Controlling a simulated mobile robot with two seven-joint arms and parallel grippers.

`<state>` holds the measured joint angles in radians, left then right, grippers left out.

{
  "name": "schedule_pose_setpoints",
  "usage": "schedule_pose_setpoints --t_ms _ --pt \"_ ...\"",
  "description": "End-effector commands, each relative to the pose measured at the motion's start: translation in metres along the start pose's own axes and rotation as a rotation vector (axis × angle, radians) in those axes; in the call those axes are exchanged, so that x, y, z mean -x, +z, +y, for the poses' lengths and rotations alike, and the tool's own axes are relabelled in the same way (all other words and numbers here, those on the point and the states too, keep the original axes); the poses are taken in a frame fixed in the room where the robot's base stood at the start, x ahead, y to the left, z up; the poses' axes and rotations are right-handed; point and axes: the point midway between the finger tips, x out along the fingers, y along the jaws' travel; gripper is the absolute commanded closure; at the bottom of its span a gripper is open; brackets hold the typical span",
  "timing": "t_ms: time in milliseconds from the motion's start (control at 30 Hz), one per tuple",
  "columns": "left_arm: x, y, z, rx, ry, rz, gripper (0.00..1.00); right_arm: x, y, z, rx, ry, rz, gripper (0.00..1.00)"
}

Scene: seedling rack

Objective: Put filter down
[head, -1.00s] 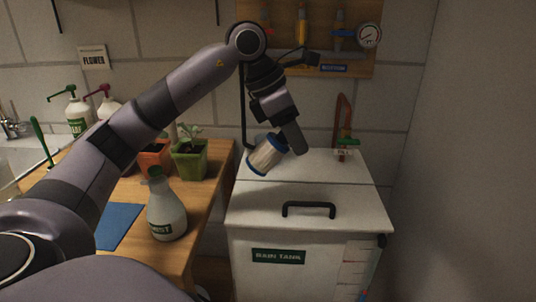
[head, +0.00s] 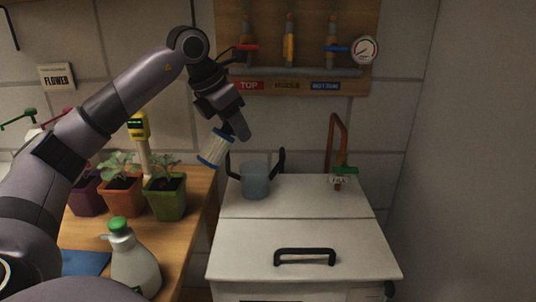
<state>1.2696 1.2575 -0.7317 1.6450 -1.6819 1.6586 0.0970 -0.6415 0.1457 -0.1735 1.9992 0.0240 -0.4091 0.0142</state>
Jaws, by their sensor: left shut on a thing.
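The filter (head: 213,149) is a pale cylinder with blue end caps. My left gripper (head: 236,124) is shut on it and holds it tilted in the air, near the gap between the wooden bench (head: 196,205) and the white tank (head: 240,235). The filter is left of and above a translucent bluish cup (head: 255,181) on the tank's rear top, apart from it. The fingertips are partly hidden. My right gripper is not in view.
Dark curved pieces (head: 279,160) rise beside the cup. Potted seedlings (head: 166,197) and a spray bottle (head: 133,262) occupy the bench. The front lid is otherwise clear.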

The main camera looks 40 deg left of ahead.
Motion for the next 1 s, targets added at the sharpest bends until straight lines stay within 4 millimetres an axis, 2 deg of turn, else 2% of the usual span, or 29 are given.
schedule_pose_setpoints --t_ms 100,300,533,733,1000 --pt "-0.026 0.021 -0.001 -0.001 -0.004 0.002 1.0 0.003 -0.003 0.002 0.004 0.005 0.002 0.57" --pt "-0.058 0.043 -0.001 -0.002 -0.002 0.0 1.0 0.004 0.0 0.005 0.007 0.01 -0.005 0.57" --pt "-0.073 0.054 -0.001 -0.001 -0.002 0.0 1.0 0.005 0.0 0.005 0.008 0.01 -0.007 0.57" --pt "-0.098 0.064 -0.001 -0.001 -0.001 0.002 1.0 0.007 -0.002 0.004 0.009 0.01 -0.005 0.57" --pt "-0.101 0.065 -0.001 -0.002 0.001 0.0 1.0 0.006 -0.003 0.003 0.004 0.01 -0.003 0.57"
